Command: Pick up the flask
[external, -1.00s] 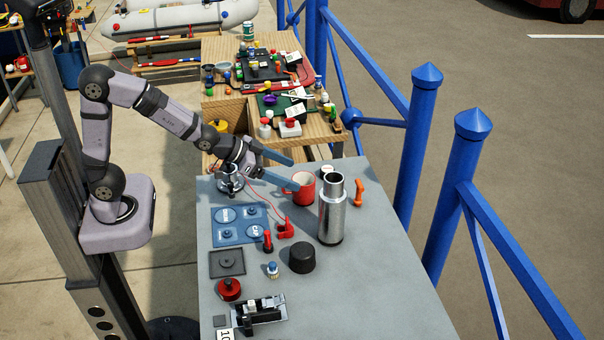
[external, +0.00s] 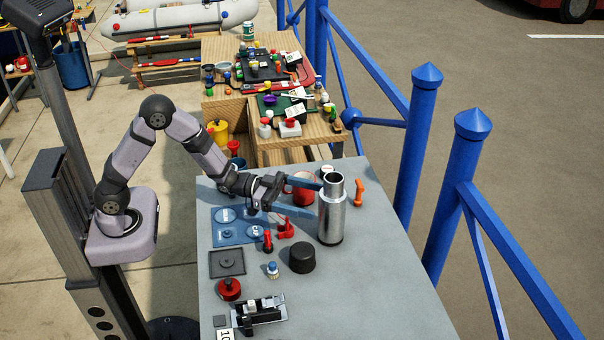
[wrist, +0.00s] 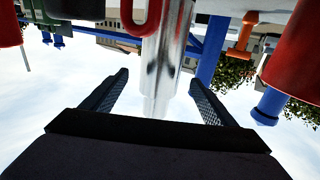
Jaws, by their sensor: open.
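The flask (external: 333,215) is a tall silver metal cylinder with a narrower neck. It stands upright on the grey table. My gripper (external: 318,201) is open and level beside the flask's upper part, its fingers pointing at it from the left. In the wrist view, which looks upside down, the flask (wrist: 165,60) shows ahead between the two spread fingertips (wrist: 160,80). I cannot tell whether the fingertips reach around it or touch it. The flask's top is out of the wrist view's clear reading.
A red mug (external: 303,195) stands close behind the fingers, partly hidden. Blue railings (external: 418,140) stand beyond the table's right edge.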

